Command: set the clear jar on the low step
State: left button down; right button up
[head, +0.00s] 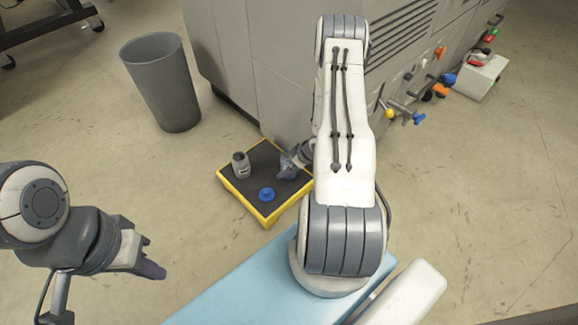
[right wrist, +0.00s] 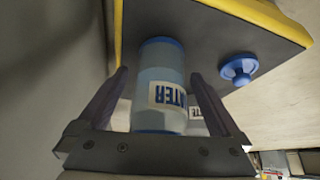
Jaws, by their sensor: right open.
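The clear jar (right wrist: 160,85) has pale blue contents and a label with dark letters, upside down in the right wrist view. In the head view a bit of the jar (head: 287,160) shows beside my right gripper (head: 292,165). In the wrist view my right gripper (right wrist: 165,105) is open, with one finger on each side of the jar. The jar appears to stand on the low step (head: 262,156), a black platform with yellow edges; its exact contact is hard to see. My left gripper (head: 155,257) is open and empty over the floor at the left.
A grey container (head: 241,166) and a blue knobbed piece (head: 266,194) stand on the step; the blue piece also shows in the wrist view (right wrist: 238,68). A grey bin (head: 163,85) stands left of the large grey machine (head: 260,60). Floor left of the step is clear.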

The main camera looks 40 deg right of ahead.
jog(key=p+v, duration=0.6)
jog(key=v, duration=0.4)
jog(key=w+a+r+n+g+h, duration=0.1)
jog(key=w+a+r, duration=0.2)
jog(key=a+r, duration=0.6)
jog(key=w+a+r+n+g+h, duration=0.1)
jog(key=w+a+r+g+h, duration=0.15)
jog(key=a+r, duration=0.65)
jog(key=s+a+r+y, duration=0.2)
jog(key=s+a+r, duration=0.75)
jog(key=a, duration=0.25)
jog(key=s+a+r+n+g, duration=0.1)
jog(key=s+a+r, duration=0.1)
jog(key=s, duration=0.4)
jog(key=s+a+r+n+g, duration=0.1)
jog(key=s+a+r, duration=0.1)
jog(key=s, duration=0.4)
jog(key=shift+a+y, duration=0.45)
jog(key=shift+a, duration=0.35)
jog(key=shift+s+r, duration=0.15)
notch_tip(320, 180, up, 47)
jog(key=p, duration=4.6)
jog(key=shift+p, duration=0.35)
